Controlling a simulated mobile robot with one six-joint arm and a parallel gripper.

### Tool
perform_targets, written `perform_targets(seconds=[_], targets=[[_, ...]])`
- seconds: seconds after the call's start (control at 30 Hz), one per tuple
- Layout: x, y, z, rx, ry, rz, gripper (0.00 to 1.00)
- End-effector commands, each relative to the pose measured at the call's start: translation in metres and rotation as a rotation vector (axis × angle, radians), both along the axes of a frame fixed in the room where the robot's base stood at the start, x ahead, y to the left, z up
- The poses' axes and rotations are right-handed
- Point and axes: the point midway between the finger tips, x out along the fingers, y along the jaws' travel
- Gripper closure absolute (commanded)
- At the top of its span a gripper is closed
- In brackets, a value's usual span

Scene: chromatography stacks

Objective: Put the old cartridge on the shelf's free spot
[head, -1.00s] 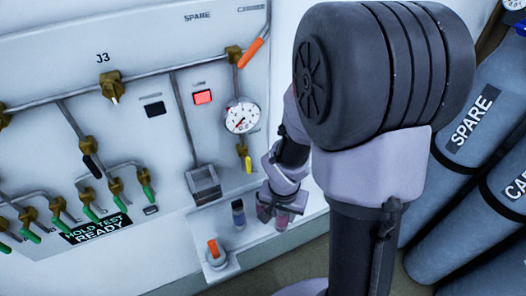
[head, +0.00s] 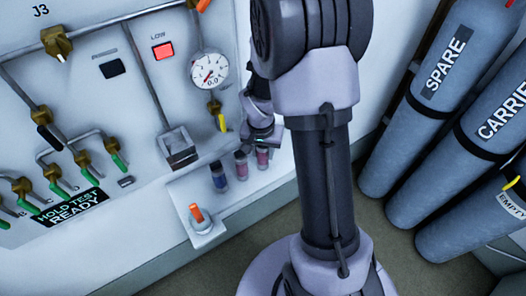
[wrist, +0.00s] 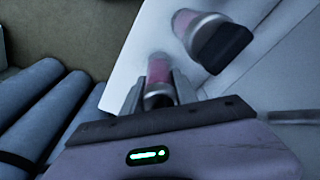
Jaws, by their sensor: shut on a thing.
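My gripper (head: 262,137) is shut on a pink cartridge (head: 262,158), the rightmost of three on the white shelf (head: 240,199). In the wrist view, the held pink cartridge (wrist: 158,75) sits between the two fingers. A second pink cartridge (head: 240,166) stands just left of it; in the wrist view it has a dark cap (wrist: 222,47). A blue cartridge (head: 218,178) stands further left. I cannot tell whether the held cartridge touches the shelf. No label shows which cartridge is old.
A grey box-like holder (head: 178,147) and a gauge (head: 208,70) are on the panel behind. Grey gas cylinders (head: 420,110) stand to the right.

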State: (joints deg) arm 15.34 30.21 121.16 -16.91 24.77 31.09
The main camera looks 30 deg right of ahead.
Motion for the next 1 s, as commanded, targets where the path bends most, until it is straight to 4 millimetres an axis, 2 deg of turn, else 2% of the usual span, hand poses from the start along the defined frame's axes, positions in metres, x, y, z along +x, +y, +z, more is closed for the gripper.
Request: perform_targets(seconds=[0.03, 0.13, 0.47, 0.57, 0.8, 1.0], targets=[[0.0, 0.0, -0.002, 0.0, 0.0, 0.0, 0.61], [0.0, 0.0, -0.001, 0.0, 0.0, 0.0, 0.43], [0.0, 0.0, 0.004, 0.0, 0.0, 0.0, 0.43], [-0.001, 0.002, 0.024, -0.001, -0.002, 0.0, 0.43], [-0.009, 0.008, 0.093, -0.001, -0.003, -0.001, 0.43], [-0.013, 0.012, 0.121, -0.001, -0.002, 0.001, 0.43]])
